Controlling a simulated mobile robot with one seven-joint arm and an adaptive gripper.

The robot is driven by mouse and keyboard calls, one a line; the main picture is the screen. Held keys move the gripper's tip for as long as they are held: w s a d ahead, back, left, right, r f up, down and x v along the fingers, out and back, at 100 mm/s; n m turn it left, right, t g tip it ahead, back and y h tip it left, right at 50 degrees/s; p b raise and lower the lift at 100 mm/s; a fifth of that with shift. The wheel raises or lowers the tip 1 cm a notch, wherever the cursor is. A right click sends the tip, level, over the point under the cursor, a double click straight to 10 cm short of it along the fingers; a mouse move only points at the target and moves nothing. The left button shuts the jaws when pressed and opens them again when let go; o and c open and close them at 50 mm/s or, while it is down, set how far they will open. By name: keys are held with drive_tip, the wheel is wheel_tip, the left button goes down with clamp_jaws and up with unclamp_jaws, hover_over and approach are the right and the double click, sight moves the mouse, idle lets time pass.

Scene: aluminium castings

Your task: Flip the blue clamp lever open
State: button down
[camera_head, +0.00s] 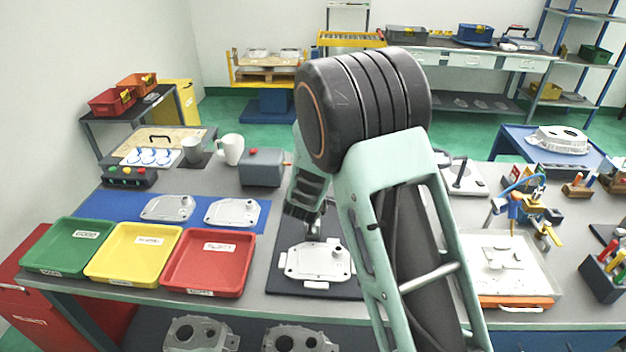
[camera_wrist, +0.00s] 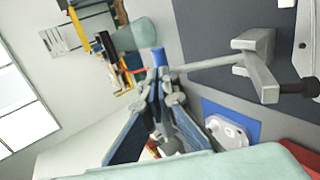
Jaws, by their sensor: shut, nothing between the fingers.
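The clamp in the wrist view has a grey metal bracket (camera_wrist: 255,66) with a black-tipped end at the right. A thin rod runs left from the bracket to the blue clamp lever grip (camera_wrist: 158,57). My gripper (camera_wrist: 158,82) is shut and empty, its fingertips right beside the blue grip. I cannot tell whether they touch it. In the head view my gripper (camera_head: 312,228) hangs over the back of a pale casting (camera_head: 315,265) on a dark mat. The blue grip is not visible there, and the arm hides part of the area.
A red tray (camera_head: 208,262), a yellow tray (camera_head: 133,254) and a green tray (camera_head: 68,246) stand at the left. Two castings lie on a blue mat (camera_head: 105,204) behind them. A grey box (camera_head: 262,168) and white mug (camera_head: 231,149) stand farther back.

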drive_tip(key=x, duration=0.2)
drive_tip(key=shift+w+a, duration=0.1)
drive_tip(key=shift+w, duration=0.2)
drive_tip(key=shift+x, duration=1.35)
drive_tip(key=shift+f, duration=0.2)
